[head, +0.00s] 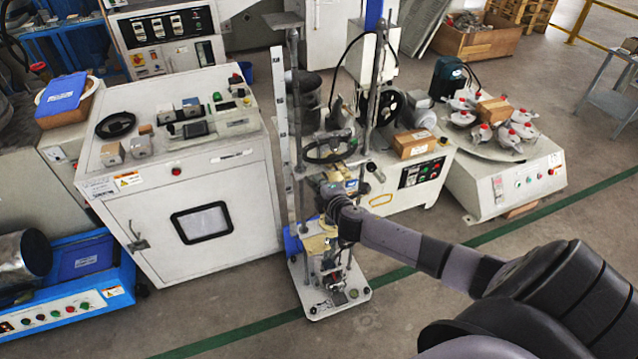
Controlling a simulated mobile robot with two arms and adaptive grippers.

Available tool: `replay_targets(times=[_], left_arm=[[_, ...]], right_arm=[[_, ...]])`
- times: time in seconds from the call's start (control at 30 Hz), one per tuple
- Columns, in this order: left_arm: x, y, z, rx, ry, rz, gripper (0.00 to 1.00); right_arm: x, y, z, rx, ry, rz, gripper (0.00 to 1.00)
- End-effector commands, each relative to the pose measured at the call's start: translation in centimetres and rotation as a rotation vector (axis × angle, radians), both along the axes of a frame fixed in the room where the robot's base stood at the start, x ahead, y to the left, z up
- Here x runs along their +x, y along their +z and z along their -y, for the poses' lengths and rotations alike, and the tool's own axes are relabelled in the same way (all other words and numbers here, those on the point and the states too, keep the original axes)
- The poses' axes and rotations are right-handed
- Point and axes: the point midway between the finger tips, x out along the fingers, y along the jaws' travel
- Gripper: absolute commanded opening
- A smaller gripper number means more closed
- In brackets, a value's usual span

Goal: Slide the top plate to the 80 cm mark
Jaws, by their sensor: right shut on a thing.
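A tall test stand with a white upright scale (281,130) and two grey posts rises from a white base plate (352,304) on the floor. A sliding top plate assembly with a black handle (329,146) sits partway up the posts. My right gripper (328,188) is at this assembly, just below the black handle, and is shut on part of it. The scale's marks are too small to read, so the plate's height cannot be told. My left gripper is not in view.
A white cabinet (205,232) stands close on the stand's left. A machine with a control panel (420,173) and a round-topped tester (532,181) stand to the right. A blue-framed machine (75,312) is at lower left. The floor in front is clear, with a green line (245,333).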

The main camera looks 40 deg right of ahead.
Motion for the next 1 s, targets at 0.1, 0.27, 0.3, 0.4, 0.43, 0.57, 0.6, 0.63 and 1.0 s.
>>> replay_targets(times=[0.1, 0.27, 0.3, 0.4, 0.43, 0.57, 0.6, 0.63, 1.0], left_arm=[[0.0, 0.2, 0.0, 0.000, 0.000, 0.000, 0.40], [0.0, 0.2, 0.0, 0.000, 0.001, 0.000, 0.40], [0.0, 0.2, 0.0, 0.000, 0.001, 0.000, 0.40], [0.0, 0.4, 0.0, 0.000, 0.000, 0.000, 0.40], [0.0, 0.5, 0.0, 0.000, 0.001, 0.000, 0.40], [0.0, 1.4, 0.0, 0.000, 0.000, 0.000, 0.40], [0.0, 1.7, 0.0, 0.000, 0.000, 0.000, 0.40], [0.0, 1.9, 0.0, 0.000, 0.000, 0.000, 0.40], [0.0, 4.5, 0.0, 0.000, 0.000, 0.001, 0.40]], right_arm=[[0.1, 0.4, 0.1, 0.001, -0.003, 0.004, 0.00], [0.1, 0.4, 0.2, 0.001, -0.004, 0.004, 0.00], [0.1, 0.4, 0.2, 0.001, -0.004, 0.004, 0.00], [0.1, 0.6, 0.2, 0.001, -0.004, 0.004, 0.00], [0.1, 0.8, 0.2, 0.001, -0.004, 0.004, 0.00], [0.1, 1.7, 0.2, 0.001, -0.004, 0.005, 0.00], [0.1, 2.0, 0.2, 0.001, -0.004, 0.005, 0.00], [0.1, 2.2, 0.2, 0.001, -0.004, 0.005, 0.00], [0.1, 4.7, 0.1, 0.000, -0.003, 0.003, 0.00]])
